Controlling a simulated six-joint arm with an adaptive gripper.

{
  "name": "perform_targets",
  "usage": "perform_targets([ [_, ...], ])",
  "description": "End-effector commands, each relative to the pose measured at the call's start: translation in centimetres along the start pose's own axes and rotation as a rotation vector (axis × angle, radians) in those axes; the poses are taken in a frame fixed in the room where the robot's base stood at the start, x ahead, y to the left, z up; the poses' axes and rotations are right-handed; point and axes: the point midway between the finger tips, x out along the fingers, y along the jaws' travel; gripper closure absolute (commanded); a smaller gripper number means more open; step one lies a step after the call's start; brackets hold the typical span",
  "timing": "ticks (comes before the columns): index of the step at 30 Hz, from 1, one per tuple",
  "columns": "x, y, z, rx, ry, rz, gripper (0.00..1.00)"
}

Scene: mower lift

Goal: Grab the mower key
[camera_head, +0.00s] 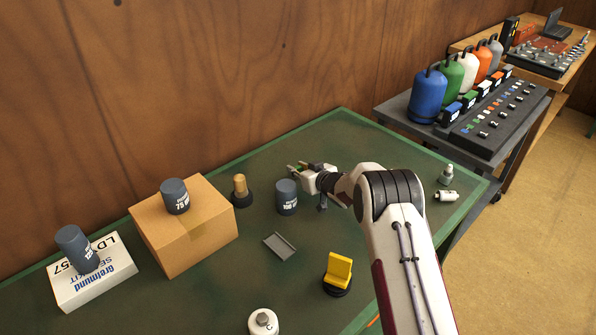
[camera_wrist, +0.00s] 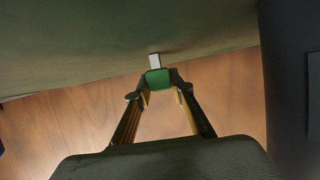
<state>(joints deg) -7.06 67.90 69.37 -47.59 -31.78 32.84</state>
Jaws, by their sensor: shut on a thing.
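The mower key (camera_wrist: 158,79), a small green block with a pale grey metal tip, sits between the fingertips of my gripper (camera_wrist: 157,88) in the wrist view. Both fingers press on its green sides, and the metal tip sticks out past them. In the head view my gripper (camera_head: 299,168) is near the back edge of the green table, pointing left, with a bit of green showing at its fingertips. I cannot tell whether the key touches the table.
A dark 100-marked cylinder (camera_head: 287,197) stands close left of my gripper on the green table (camera_head: 215,300). A brass-topped knob (camera_head: 240,190), cardboard box (camera_head: 190,235), grey bracket (camera_head: 279,246) and yellow piece (camera_head: 338,269) are around. The wooden wall (camera_head: 230,80) is behind.

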Motion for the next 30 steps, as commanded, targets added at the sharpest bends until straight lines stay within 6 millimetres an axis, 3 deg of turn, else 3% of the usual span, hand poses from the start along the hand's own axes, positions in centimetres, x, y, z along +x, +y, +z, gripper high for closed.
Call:
perform_targets([
  [11,-0.6,0.0,-1.6,-0.002,0.002,-0.001,0.92],
  [30,-3.6,0.0,-8.7,0.000,0.002,0.000,0.92],
])
